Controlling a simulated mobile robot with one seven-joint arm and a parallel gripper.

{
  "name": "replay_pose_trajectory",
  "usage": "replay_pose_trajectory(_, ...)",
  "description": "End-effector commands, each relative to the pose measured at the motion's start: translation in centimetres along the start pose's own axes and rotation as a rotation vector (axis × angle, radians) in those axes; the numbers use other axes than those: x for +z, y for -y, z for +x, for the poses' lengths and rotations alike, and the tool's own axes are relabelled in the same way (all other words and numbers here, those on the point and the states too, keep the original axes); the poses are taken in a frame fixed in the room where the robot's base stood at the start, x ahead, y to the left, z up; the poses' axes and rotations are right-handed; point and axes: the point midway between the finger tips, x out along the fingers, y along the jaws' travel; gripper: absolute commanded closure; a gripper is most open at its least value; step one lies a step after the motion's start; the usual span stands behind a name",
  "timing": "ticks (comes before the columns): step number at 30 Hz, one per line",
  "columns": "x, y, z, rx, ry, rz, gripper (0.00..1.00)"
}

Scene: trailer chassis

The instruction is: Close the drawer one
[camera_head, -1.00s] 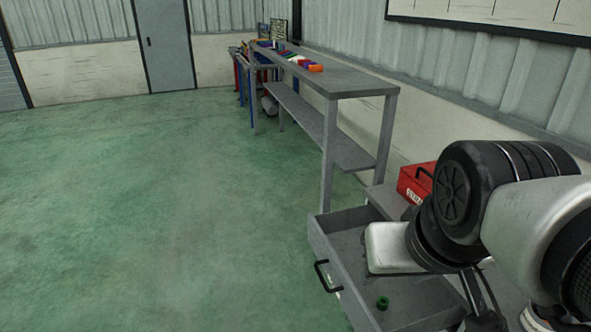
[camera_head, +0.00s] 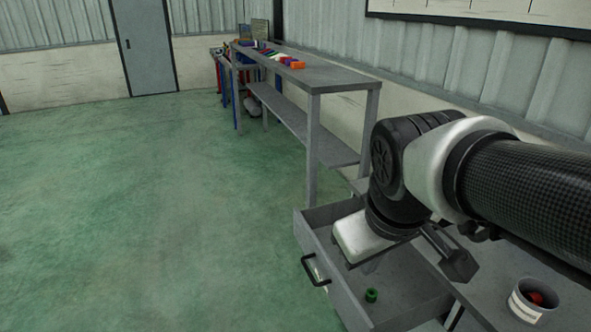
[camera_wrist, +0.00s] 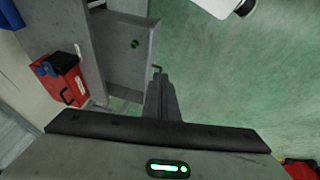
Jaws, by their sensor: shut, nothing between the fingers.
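The drawer (camera_head: 405,303) stands pulled out from the grey workbench at the lower right of the head view. Its black bar handle (camera_head: 312,270) is on the front panel, facing left. A small green piece (camera_head: 371,295) lies inside. In the wrist view the drawer (camera_wrist: 128,70) is at the upper left, with the green piece (camera_wrist: 135,43) in it. My gripper (camera_wrist: 157,82) is shut and empty there, its tips appearing close to the handle and front edge; I cannot tell whether they touch.
A white cup (camera_head: 528,308) with something red stands on the workbench. A red toolbox (camera_wrist: 68,82) shows in the wrist view. A tall grey shelf table (camera_head: 335,78) with coloured items stands behind the drawer. The green floor (camera_head: 170,210) to the left is clear.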

Motion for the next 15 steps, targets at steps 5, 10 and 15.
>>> replay_pose_trajectory(5,-1.3,1.3,12.3,0.001,0.175,-0.549,1.00)
replay_pose_trajectory(10,-2.7,3.1,22.6,-0.039,0.312,-1.062,1.00)
replay_pose_trajectory(15,-3.3,4.9,29.8,-0.091,0.399,-1.423,1.00)
